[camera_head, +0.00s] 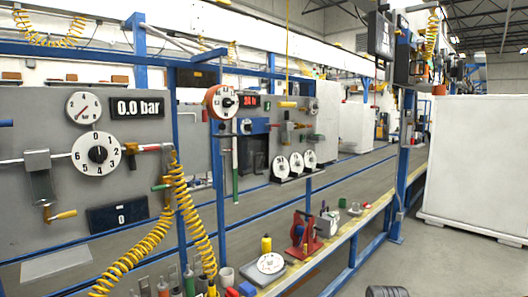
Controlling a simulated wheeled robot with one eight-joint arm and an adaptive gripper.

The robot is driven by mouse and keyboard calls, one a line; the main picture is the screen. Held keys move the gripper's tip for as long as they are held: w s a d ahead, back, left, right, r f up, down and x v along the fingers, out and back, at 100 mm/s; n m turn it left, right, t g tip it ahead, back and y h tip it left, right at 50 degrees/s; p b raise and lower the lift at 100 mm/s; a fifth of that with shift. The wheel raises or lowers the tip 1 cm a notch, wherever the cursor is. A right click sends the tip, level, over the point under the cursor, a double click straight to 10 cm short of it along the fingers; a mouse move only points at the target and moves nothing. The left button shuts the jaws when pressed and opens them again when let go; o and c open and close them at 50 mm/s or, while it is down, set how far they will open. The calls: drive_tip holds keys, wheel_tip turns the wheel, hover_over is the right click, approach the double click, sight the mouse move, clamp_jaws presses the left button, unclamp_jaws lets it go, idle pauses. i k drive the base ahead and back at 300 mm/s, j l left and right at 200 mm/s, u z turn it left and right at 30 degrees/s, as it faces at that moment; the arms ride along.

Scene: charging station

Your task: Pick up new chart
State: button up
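A round white chart-like disc (270,263) with a dark centre lies flat on a grey plate at the front edge of the bench. Three similar white discs stand tilted in a row on a dark holder further back: a left one (281,166), a middle one (296,162) and a right one (310,158). I cannot tell which of these is the new chart. A round device with an orange-red rim and white face (221,101) is mounted on the blue frame. My gripper is not recognisable in this view.
Coiled yellow hoses (190,215) hang at the left. Small containers crowd the bench's front left. A large white box (475,165) stands at right, with open floor before it.

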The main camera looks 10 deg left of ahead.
sight(309, 160)
drive_tip(key=i+l+z, duration=0.1)
drive_tip(key=i, duration=0.5)
drive_tip(key=i+l+z, duration=0.1)
drive_tip(key=i+l, duration=0.15)
drive_tip(key=i, duration=0.35)
